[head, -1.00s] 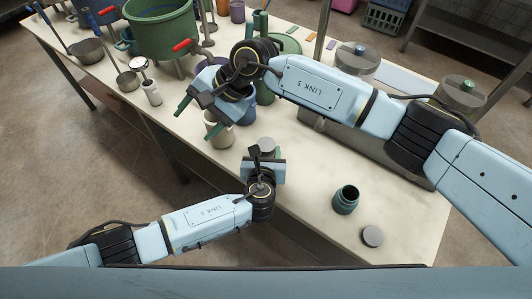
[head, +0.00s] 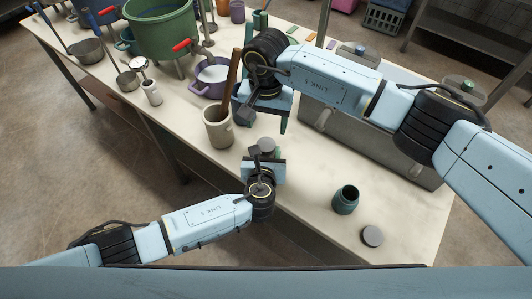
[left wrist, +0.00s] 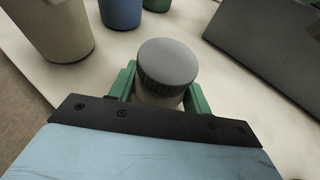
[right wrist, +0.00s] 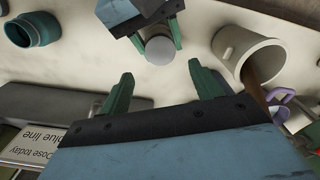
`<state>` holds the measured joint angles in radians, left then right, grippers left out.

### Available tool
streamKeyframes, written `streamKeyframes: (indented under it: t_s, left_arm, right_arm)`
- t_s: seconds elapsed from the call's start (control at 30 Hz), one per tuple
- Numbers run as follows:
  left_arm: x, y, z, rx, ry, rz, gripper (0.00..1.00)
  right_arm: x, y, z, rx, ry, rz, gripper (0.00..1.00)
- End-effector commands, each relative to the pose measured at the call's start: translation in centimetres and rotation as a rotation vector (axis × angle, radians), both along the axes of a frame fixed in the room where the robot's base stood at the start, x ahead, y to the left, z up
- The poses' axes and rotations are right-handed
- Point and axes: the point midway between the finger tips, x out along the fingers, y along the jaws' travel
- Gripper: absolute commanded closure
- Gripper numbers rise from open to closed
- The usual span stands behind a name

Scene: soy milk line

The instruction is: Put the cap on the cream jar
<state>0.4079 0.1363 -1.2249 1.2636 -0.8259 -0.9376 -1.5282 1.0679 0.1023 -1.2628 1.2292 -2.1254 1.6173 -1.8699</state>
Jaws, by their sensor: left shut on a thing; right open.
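The cream jar (left wrist: 158,98) stands between the green fingers of my left gripper (left wrist: 163,92), which is shut on it. A grey ribbed cap (left wrist: 168,62) sits on top of the jar and also shows in the head view (head: 266,145). I cannot tell whether it is screwed tight. My right gripper (right wrist: 160,76) is open and empty, its fingers spread. In the head view it hangs just beyond the capped jar, apart from it. In the right wrist view the cap (right wrist: 160,50) lies ahead, between the fingertip directions.
An open teal jar (head: 346,200) and a loose grey cap (head: 372,236) stand at the table's right front. A cream mug (head: 218,128) holding a brown stick is left of my grippers. A purple pot (head: 210,78) stands behind it. The front-right tabletop is mostly free.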

Motion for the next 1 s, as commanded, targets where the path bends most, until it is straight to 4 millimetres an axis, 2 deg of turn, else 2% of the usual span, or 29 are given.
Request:
streamKeyframes:
  t_s: [0.3,0.5,0.87,0.9,1.0]
  left_arm:
    - [0.0,0.0,0.0,0.0,0.001,0.0,1.0]
    - [0.0,0.0,0.0,0.0,0.001,0.0,1.0]
    - [0.0,0.0,0.0,0.0,0.001,0.0,1.0]
    - [0.0,0.0,0.0,0.0,0.001,0.0,1.0]
    - [0.0,0.0,0.0,0.0,0.001,0.0,1.0]
  right_arm:
    - [-0.2,0.0,-4.9,0.0,0.005,0.0,0.36]
    - [-0.1,0.1,-6.9,0.003,0.002,0.0,0.36]
    - [-0.1,0.1,-7.5,0.001,0.001,0.001,0.36]
    - [-0.1,0.1,-7.5,0.001,0.001,0.001,0.37]
    - [-0.1,0.1,-7.5,0.001,0.001,0.001,0.5]
